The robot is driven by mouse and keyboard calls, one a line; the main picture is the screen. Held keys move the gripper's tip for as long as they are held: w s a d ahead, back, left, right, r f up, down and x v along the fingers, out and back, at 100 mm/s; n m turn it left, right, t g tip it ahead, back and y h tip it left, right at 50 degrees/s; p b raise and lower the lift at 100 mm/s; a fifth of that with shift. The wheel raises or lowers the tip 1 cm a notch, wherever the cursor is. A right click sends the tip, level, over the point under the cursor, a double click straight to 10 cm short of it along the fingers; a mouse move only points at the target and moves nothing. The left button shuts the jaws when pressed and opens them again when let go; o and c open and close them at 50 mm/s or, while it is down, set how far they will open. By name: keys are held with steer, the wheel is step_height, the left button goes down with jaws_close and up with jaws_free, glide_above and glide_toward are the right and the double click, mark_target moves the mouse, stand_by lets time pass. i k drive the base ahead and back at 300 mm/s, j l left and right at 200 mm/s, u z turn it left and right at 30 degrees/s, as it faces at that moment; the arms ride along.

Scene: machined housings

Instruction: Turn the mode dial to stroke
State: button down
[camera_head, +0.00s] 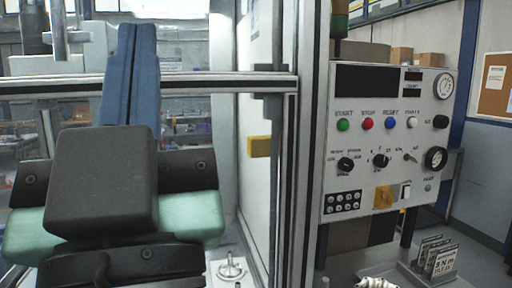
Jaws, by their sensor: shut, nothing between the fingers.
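The control panel (385,135) is a light grey box on the right, behind the frame post. A black dial (345,163) at its left has small word labels around it; it is probably the mode dial, but the labels and its setting are too small to read surely. A second black dial (380,160) with small marks around it sits to its right. My gripper (137,30) is at the left, its two blue fingers shut together and pointing away from me. It is well left of the panel and touches no dial. A black block hides part of the hand.
A metal frame post (296,150) and a crossbar (215,84) stand between my gripper and the panel. Green, red, blue and white buttons (367,123) line the panel above the dials. A key switch (411,157) is right of them. Small printed plates (436,258) stand below right.

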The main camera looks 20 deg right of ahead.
mark_target(345, 164)
steer(key=i+l+z, duration=0.15)
steer(key=l, duration=0.9)
steer(key=i, duration=0.4)
